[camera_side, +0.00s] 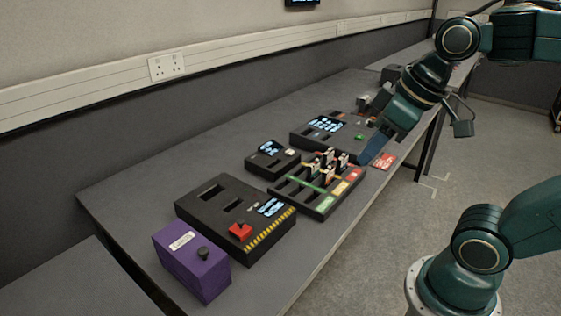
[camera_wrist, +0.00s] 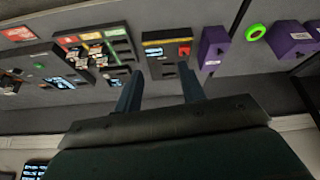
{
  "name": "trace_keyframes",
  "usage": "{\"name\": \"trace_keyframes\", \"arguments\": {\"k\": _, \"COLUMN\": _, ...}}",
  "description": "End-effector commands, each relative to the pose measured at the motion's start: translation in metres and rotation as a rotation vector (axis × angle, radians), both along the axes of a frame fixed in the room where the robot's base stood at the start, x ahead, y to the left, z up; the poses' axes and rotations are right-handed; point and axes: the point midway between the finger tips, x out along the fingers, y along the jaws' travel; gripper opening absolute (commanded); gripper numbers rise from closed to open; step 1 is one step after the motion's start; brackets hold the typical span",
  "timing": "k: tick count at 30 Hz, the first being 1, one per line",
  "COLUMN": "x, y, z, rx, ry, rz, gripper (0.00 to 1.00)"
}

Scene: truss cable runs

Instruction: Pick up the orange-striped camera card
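Several small cards (camera_side: 327,173) stand upright in the slots of a black card tray (camera_side: 318,207), with white, black and orange parts showing. They also show at the upper left of the wrist view (camera_wrist: 97,49). The cards are too small for me to tell which one carries the orange stripes. My gripper (camera_wrist: 160,76) is open and empty, its two blue fingers wide apart. In the side view my gripper (camera_side: 368,151) is above the back right of the tray, apart from the cards.
A black box with a red switch (camera_side: 238,231) and a purple box (camera_side: 191,266) stand at the table's near end. A small black device (camera_side: 271,160) and a larger panel (camera_side: 312,138) lie behind the tray. A red label (camera_side: 385,161) is right of the tray. The near table strip is clear.

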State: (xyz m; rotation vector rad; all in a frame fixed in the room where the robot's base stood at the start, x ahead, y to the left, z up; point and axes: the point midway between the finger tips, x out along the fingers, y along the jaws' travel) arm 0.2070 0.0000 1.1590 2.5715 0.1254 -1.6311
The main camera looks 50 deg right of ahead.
Motion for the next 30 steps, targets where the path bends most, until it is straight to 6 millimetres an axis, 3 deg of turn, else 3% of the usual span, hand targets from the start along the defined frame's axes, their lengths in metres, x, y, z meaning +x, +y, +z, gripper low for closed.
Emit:
{"name": "trace_keyframes", "arguments": {"k": 14, "x": 0.09, "y": -0.028, "z": 0.016, "rx": -0.059, "ry": 0.123, "rz": 0.339, "gripper": 0.4}}
{"name": "trace_keyframes", "arguments": {"k": 23, "x": 0.142, "y": -0.066, "z": 0.006, "rx": -0.067, "ry": 0.17, "rz": 0.567, "gripper": 0.4}}
{"name": "trace_keyframes", "arguments": {"k": 30, "x": 0.177, "y": -0.107, "z": -0.013, "rx": -0.063, "ry": 0.188, "rz": 0.752, "gripper": 0.4}}
